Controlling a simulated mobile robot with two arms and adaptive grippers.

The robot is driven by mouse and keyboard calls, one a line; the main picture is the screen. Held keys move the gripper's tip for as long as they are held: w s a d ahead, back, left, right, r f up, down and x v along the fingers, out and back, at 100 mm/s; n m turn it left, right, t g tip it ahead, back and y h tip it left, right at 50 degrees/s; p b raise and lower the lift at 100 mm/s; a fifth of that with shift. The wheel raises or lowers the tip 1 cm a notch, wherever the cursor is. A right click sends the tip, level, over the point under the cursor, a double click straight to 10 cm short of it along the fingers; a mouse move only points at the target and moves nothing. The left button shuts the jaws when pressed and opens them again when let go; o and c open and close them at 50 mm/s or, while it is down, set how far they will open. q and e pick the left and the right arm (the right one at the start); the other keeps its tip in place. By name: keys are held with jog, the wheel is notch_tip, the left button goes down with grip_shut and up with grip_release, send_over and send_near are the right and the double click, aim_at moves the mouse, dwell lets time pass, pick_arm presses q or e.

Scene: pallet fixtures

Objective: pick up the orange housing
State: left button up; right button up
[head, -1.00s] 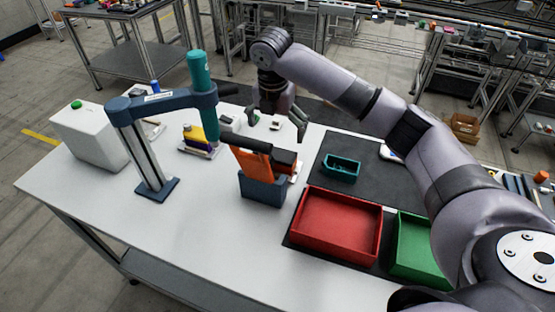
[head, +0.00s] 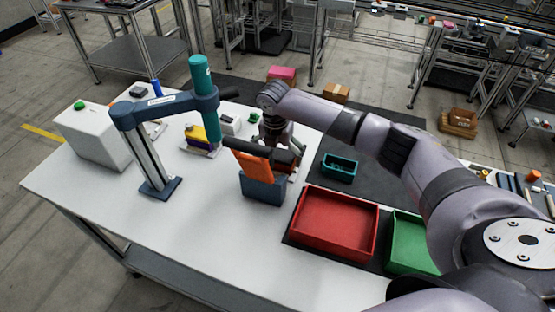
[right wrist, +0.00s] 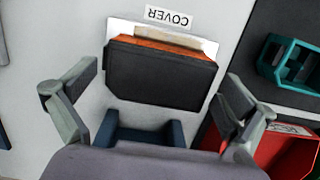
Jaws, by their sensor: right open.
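The orange housing (head: 285,158) sits on the table behind a dark blue holder (head: 263,188), partly hidden by the upright orange piece (head: 252,165) with a black top bar. In the right wrist view an orange edge (right wrist: 160,46) shows behind a broad dark face (right wrist: 160,75), on a white plate marked COVER; I cannot tell if that face belongs to the housing. My right gripper (right wrist: 163,82) is open, with one finger on each side of the dark block and no clear contact. In the head view it (head: 286,146) is over the housing, fingers partly hidden. My left gripper is not in view.
A blue stand with a teal cylinder (head: 201,80) rises left of the housing. A red bin (head: 335,250), a green bin (head: 408,258) and a small teal bin (head: 340,178) lie to the right. The table's front left (head: 130,215) is clear.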

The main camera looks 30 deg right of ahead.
jog(key=shift+c, duration=0.5)
jog(key=shift+s, duration=0.15)
jog(key=c, duration=1.1)
jog(key=shift+o, duration=0.2)
jog(key=shift+r, duration=0.1)
